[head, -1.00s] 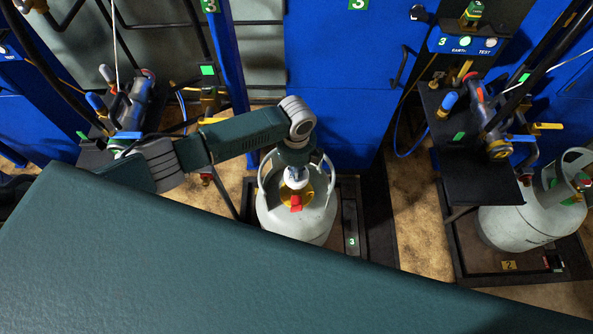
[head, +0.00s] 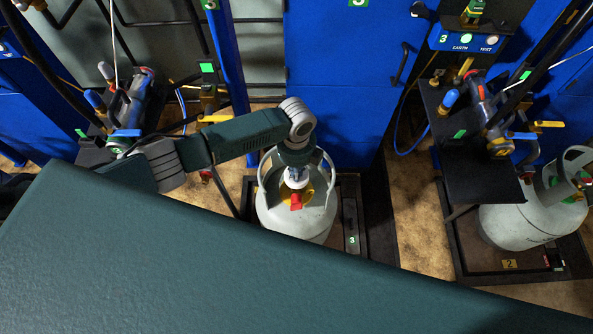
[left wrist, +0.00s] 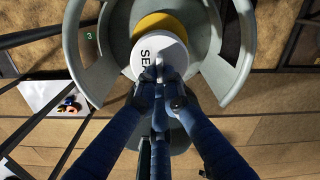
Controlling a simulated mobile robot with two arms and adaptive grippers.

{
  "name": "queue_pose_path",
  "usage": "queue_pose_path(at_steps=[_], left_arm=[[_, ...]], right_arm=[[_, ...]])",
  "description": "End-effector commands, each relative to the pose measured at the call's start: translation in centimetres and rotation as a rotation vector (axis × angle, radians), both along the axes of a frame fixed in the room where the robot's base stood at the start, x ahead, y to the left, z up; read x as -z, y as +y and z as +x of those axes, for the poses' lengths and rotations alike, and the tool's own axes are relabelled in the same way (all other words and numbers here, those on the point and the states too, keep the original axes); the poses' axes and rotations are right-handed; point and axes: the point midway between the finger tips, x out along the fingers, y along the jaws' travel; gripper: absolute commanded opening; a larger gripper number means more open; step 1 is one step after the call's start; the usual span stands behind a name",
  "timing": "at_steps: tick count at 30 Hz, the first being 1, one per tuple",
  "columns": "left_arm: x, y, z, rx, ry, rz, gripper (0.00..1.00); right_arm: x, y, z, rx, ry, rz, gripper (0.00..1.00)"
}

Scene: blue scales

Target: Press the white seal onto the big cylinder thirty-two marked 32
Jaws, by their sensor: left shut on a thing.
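A big pale grey cylinder (head: 282,220) stands under my left arm, with an open collar around its valve; I cannot read a 32 on it. My left gripper (head: 296,170) reaches down inside the collar. Its blue fingers (left wrist: 160,77) are shut on the white seal (left wrist: 150,48), a round cap with the letters "SEA" showing. The seal (head: 297,181) is above a yellow ring (left wrist: 158,21) at the valve, partly covering it. I cannot tell whether the seal touches the valve. A red part (head: 297,201) shows at the valve's front. My right gripper is not in view.
The cylinder stands on a dark scale platform with a green 3 tag (head: 352,240). Another grey cylinder (head: 510,220) stands at the right beside a black shelf (head: 470,190). Blue cabinets (head: 340,120) stand behind.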

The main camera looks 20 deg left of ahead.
Motion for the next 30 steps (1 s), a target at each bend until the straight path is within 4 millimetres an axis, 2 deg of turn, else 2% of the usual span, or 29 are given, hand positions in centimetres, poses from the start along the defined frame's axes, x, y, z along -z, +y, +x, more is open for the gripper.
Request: queue_pose_path(at_steps=[21, 22, 25, 30], left_arm=[[1.9, 0.0, 0.0, 0.000, 0.001, 0.001, 0.00], [1.8, 0.0, 0.0, 0.000, 0.001, 0.001, 0.11], [1.8, 0.0, 0.0, 0.000, 0.001, 0.001, 0.29], [1.8, 0.0, 0.0, 0.000, 0.001, 0.001, 0.29]], right_arm=[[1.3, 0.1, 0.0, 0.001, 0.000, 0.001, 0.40], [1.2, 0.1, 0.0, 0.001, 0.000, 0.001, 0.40], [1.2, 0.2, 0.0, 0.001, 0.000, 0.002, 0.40], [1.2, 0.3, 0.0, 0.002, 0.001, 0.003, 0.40]])
